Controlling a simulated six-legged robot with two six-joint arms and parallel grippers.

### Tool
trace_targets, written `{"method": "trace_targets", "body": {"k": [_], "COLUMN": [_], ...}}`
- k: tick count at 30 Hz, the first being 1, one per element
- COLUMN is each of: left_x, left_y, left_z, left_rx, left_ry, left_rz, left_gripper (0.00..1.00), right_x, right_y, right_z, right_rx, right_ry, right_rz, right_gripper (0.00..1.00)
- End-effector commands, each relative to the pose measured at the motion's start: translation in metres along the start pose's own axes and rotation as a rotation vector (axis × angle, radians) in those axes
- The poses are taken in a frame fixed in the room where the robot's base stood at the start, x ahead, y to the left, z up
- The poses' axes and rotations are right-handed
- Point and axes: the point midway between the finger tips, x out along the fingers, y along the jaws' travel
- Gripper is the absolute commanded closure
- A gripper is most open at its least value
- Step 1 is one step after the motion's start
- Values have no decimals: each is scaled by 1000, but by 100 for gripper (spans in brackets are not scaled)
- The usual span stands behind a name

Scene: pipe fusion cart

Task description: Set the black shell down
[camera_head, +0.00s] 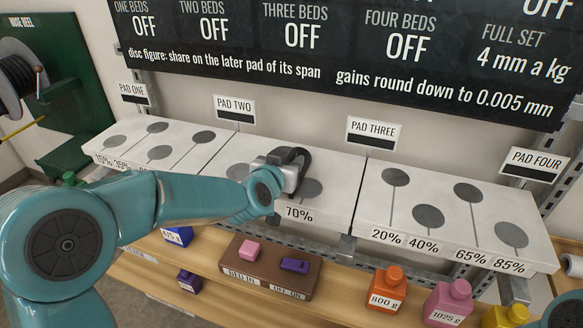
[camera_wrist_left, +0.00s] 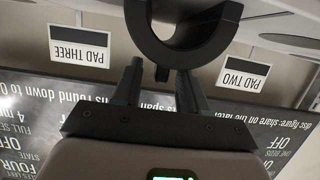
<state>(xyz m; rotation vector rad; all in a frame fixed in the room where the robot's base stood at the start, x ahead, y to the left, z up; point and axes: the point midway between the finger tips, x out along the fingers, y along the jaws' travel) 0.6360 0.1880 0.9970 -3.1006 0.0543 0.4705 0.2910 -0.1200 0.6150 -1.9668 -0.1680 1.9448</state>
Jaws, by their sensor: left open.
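The black shell (camera_head: 299,157) is a thick, dark half ring at the middle white pad board (camera_head: 338,200), near its back half. It also shows large in the left wrist view (camera_wrist_left: 190,50), curved side toward my fingers. My left gripper (camera_head: 283,172) is right beside the shell in the head view, partly hiding it and the board. In the left wrist view the two fingers (camera_wrist_left: 157,75) are apart, with a small dark tab (camera_wrist_left: 162,73) between their tips. I cannot tell whether they touch the shell. My right gripper is not in view.
Two more white pad boards stand left (camera_head: 110,152) and right (camera_head: 541,250), marked with grey discs. A wooden shelf in front carries a brown block tray (camera_head: 236,273), an orange weight (camera_head: 388,288) and a pink weight (camera_head: 448,303). A dark sign (camera_head: 340,78) hangs behind.

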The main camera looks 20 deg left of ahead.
Motion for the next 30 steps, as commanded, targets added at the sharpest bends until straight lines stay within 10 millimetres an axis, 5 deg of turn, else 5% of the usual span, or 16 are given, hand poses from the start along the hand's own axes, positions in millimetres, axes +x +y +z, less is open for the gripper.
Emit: {"method": "trace_targets", "body": {"k": [10,14,15,30], "left_x": [13,13,13,8], "left_y": [-1,0,0,0], "left_z": [0,0,0,-17], "left_rx": [0,0,0,-1], "left_ry": [1,1,0,2], "left_rz": [-1,-1,-1,-1], "left_gripper": [57,96,100,100], "right_x": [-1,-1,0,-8], "right_y": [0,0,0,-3], "right_z": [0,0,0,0], "right_rx": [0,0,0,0], "right_ry": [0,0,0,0], "right_rz": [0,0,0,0], "right_gripper": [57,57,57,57]}}
